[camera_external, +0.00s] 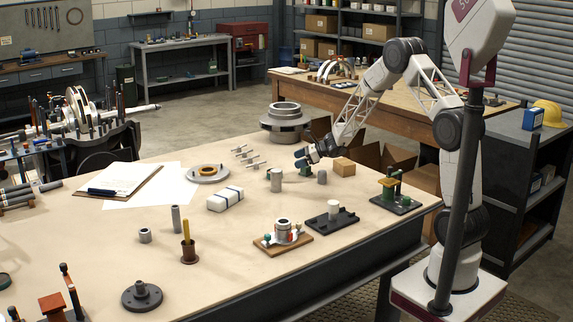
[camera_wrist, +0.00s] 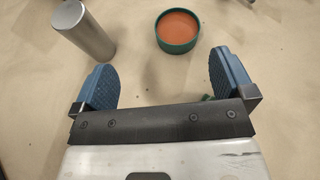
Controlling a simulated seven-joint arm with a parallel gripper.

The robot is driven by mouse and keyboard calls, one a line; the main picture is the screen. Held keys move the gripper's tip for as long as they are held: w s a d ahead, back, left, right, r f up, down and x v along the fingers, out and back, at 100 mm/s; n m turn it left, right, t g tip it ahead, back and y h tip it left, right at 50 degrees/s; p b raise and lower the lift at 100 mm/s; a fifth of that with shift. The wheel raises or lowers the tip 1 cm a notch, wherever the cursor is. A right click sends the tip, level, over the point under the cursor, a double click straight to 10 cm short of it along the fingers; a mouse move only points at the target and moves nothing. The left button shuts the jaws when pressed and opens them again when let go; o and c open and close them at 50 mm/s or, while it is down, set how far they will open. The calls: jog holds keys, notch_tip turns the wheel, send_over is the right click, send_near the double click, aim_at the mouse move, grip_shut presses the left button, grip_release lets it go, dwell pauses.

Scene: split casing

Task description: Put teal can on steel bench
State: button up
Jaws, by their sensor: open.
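The teal can (camera_wrist: 178,47) is a short round green-teal tin with an orange top or contents. It stands on the beige tabletop, ahead of the gap between my fingers in the wrist view. My gripper (camera_wrist: 162,75) is open and empty, its two blue finger pads apart and not touching the can. In the external view my gripper (camera_external: 307,158) is low over the far part of the table. The can is mostly hidden there by the fingers. A grey metal bench (camera_external: 187,43) with a lower shelf stands against the back wall; I cannot tell for certain that it is the steel bench.
A tall metal cylinder (camera_wrist: 85,32) stands left of the can, close to my left finger. A large flanged grey part (camera_external: 285,122) stands behind.

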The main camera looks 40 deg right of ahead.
jog(key=s+a+r+n+g+h, duration=0.1)
jog(key=s+a+r+n+g, duration=0.15)
jog(key=s+r+n, duration=0.8)
jog(key=s+a+r+n+g+h, duration=0.1)
jog(key=s+r+n+g, duration=0.2)
jog(key=s+r, duration=0.85)
jog(key=s+d+n+h, duration=0.2)
jog(key=s+n, duration=0.1)
jog(key=s, duration=0.8)
jog(key=s+d+n+h, duration=0.3)
jog(key=s+n, duration=0.1)
jog(key=s, duration=0.8)
jog(key=s+d+r+n+h, duration=0.1)
jog(key=s+d+n+h, duration=0.1)
jog(key=s, duration=0.9)
jog(key=shift+s+d+n+h, duration=0.15)
jog(key=shift+d+n+h, duration=0.15)
jog(key=shift+n+h, duration=0.65)
